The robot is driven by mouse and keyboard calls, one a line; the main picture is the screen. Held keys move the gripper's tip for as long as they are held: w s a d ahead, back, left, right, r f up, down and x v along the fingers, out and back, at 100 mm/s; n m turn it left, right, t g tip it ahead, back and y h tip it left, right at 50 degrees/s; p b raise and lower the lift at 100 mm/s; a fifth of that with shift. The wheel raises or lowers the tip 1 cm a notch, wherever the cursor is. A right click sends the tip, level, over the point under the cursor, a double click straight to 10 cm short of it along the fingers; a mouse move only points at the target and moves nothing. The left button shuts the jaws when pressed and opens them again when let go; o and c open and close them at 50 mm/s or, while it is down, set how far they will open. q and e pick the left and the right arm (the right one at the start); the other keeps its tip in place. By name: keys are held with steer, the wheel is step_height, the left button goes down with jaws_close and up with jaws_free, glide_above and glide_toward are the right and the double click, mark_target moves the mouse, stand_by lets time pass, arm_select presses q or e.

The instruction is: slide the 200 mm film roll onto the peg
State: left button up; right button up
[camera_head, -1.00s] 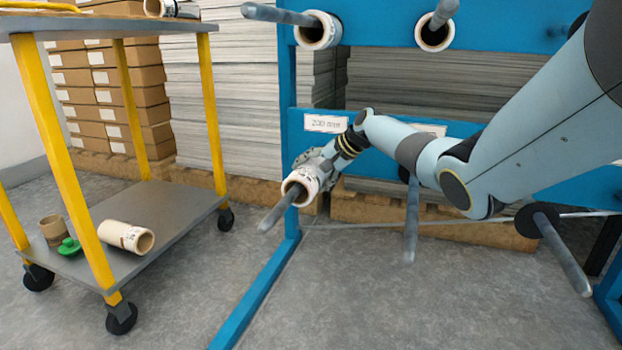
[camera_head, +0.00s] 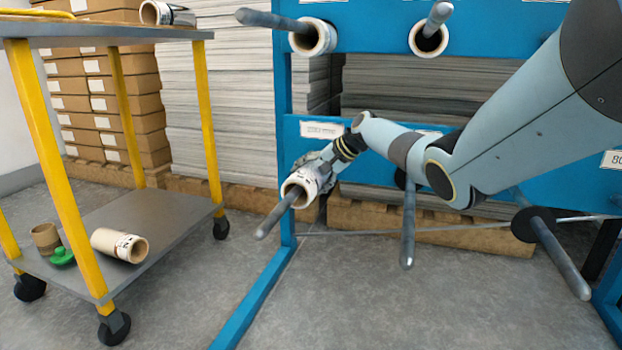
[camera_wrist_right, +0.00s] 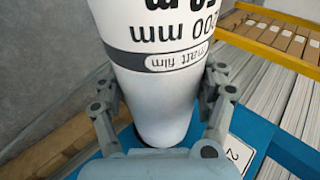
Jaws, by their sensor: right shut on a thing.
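The white 200 mm film roll (camera_head: 308,182) is at the left end of the rack's lower blue rail, below a white label. In the right wrist view the roll (camera_wrist_right: 155,70) shows "200 mm" and "matt film" upside down. The grey peg (camera_head: 273,215) runs into the roll's open core, and its free end sticks out toward me. The roll appears to be around the peg. My right gripper (camera_wrist_right: 158,105) is shut on the roll, with a finger on each side; the fingers are small in the head view. The peg's base is hidden. My left gripper is not in view.
Two rolls (camera_head: 315,38) (camera_head: 430,40) sit on upper pegs. Bare pegs (camera_head: 408,230) (camera_head: 560,258) stick out at the right. A yellow-legged cart (camera_head: 165,225) at left carries a loose roll (camera_head: 120,244) and a green object (camera_head: 62,257). The floor in front is clear.

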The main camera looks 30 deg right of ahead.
steer(key=o, duration=1.6)
steer(key=shift+r, duration=0.1)
steer(key=shift+s, duration=0.1)
steer(key=v, duration=1.1)
steer(key=shift+s+r, duration=0.25)
steer(key=shift+r, duration=0.05)
steer(key=shift+d+f, duration=0.1)
